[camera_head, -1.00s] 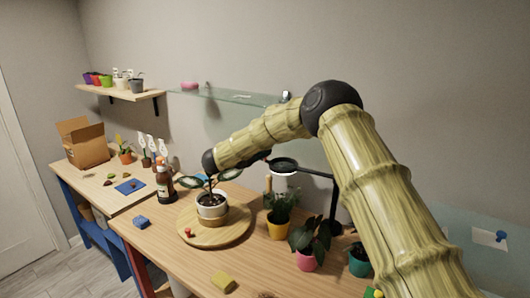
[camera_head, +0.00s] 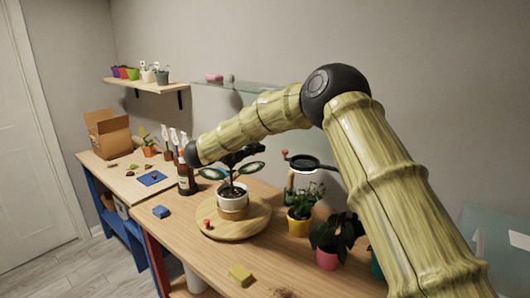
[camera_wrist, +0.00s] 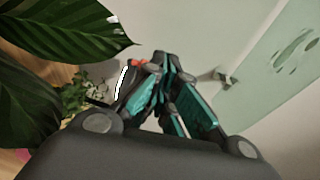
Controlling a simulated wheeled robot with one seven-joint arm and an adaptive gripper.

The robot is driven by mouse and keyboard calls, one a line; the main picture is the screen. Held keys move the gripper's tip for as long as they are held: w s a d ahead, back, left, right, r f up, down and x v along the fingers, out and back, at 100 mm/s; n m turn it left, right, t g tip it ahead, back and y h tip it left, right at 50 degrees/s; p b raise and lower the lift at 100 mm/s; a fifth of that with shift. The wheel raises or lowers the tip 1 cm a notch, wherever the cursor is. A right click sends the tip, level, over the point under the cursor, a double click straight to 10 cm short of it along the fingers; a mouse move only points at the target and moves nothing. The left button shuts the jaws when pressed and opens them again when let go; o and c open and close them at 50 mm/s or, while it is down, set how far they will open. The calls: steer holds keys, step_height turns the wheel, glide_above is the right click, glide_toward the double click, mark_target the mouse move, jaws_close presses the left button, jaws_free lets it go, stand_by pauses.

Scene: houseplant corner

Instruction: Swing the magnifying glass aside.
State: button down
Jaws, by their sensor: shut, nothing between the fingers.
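The magnifying glass (camera_head: 305,163) is a round lens in a black ring with a red knob on its left side. It hangs above the potted plants in the head view, and its stand is hidden behind my arm. In the wrist view, part of the ring (camera_wrist: 122,82) shows as a bright curved edge with the red knob beside my fingers. My gripper (camera_wrist: 165,58) is shut and empty, its teal-padded fingers together. The fingertips look close to the knob; I cannot tell whether they touch it. In the head view I cannot make out the gripper clearly near the leaves.
A large-leaved plant in a white pot (camera_head: 232,197) stands on a round wooden board (camera_head: 259,220). Its leaves crowd the wrist view's left. Plants in yellow (camera_head: 298,226) and pink (camera_head: 327,260) pots stand below the lens. A brown bottle (camera_head: 186,178) and glass shelf (camera_head: 262,90) are near.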

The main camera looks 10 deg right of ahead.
steer(key=d+r+n+t+y, duration=0.2)
steer(key=r+n+t, duration=0.15)
steer(key=n, duration=0.55)
steer(key=d+r+n+t+y+b, duration=0.1)
steer(key=r+n+t+y, duration=0.15)
steer(key=n+t, duration=0.4)
steer(key=d+r+n+t+y, duration=0.2)
steer(key=n+t+y, duration=0.1)
steer(key=n, duration=0.7)
steer(key=s+d+f+n+g+y, duration=0.1)
steer(key=s+d+f+n+y, duration=0.15)
steer(key=s+n+y, duration=0.4)
steer(key=s+d+f+n+g+y+b, duration=0.15)
steer(key=s+f+n, duration=0.25)
steer(key=n, duration=0.6)
steer(key=s+d+f+n+g+y+p, duration=0.1)
steer(key=s+f+n+g+y, duration=0.15)
steer(key=s+n, duration=0.4)
steer(key=w+f+n+t+p, duration=0.1)
steer(key=w+p, duration=0.3)
steer(key=w, duration=1)
steer(key=shift+a+f+n+y, duration=0.3)
steer(key=shift+f+n, duration=0.15)
steer(key=shift+f, duration=0.1)
steer(key=shift+w+d, duration=0.1)
steer(key=shift+w, duration=0.05)
